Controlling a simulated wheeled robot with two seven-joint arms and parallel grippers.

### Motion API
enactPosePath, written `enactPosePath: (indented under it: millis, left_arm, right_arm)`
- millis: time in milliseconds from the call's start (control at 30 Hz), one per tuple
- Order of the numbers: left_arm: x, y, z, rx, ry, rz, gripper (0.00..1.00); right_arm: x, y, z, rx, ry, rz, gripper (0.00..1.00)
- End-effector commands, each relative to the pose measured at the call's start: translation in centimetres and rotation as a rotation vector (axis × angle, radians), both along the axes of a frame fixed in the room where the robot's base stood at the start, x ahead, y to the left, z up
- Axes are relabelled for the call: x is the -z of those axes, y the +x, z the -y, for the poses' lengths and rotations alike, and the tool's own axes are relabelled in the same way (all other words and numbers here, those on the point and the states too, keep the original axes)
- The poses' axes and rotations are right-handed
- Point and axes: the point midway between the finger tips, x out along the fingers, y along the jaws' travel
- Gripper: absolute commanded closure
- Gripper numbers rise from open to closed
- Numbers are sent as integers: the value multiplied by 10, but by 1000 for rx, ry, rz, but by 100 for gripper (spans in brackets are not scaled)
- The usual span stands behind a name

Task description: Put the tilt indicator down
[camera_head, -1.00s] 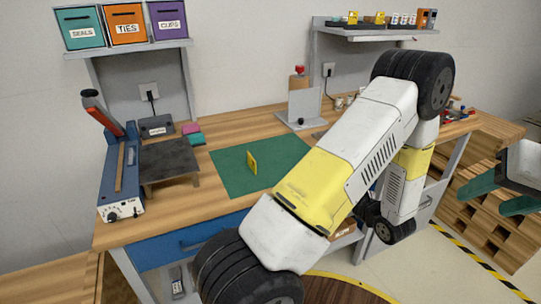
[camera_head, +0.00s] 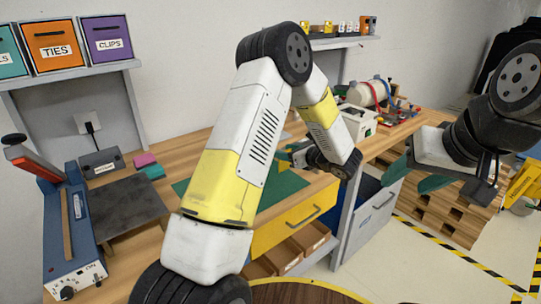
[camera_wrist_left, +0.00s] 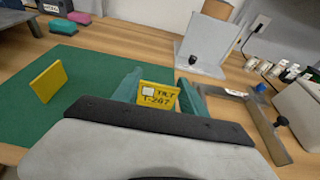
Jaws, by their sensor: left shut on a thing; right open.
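The yellow tilt indicator (camera_wrist_left: 157,96), marked "TILT T-2A7", is held between the green fingers of my left gripper (camera_wrist_left: 158,90). In the head view my left gripper (camera_head: 284,156) is over the bench near the green mat, partly hidden by my arm. I cannot tell whether the indicator touches the surface below. A second yellow block (camera_wrist_left: 47,82) stands on the green mat (camera_wrist_left: 90,72) at the left of the wrist view; my arm hides it in the head view. My right gripper (camera_head: 418,172) is open and empty, off the bench to the right.
A grey upright plate stand (camera_wrist_left: 208,45) and a grey metal bar fixture (camera_wrist_left: 262,120) are close to the right of my left gripper. A blue sealer (camera_head: 75,235) and a dark plate (camera_head: 125,207) occupy the bench's left end. Bare mat lies around the second block.

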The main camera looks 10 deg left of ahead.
Motion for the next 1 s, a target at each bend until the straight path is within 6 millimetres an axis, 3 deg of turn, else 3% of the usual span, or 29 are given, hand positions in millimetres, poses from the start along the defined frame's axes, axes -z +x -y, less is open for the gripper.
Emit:
enactPosePath:
  millis: [100,300,533,767,1000]
  left_arm:
    - [4,5,-33,-4,1,-3,88]
    - [7,12,-65,-1,-1,-1,88]
    - [8,14,-81,-2,0,-1,88]
    - [43,14,-79,1,-1,-3,88]
    - [43,15,-79,1,-1,1,88]
  right_arm:
    - [0,0,0,0,0,0,45]
    - [0,0,0,0,0,0,45]
    - [0,0,0,0,0,0,45]
    - [0,0,0,0,0,0,45]
    - [0,0,0,0,0,0,45]
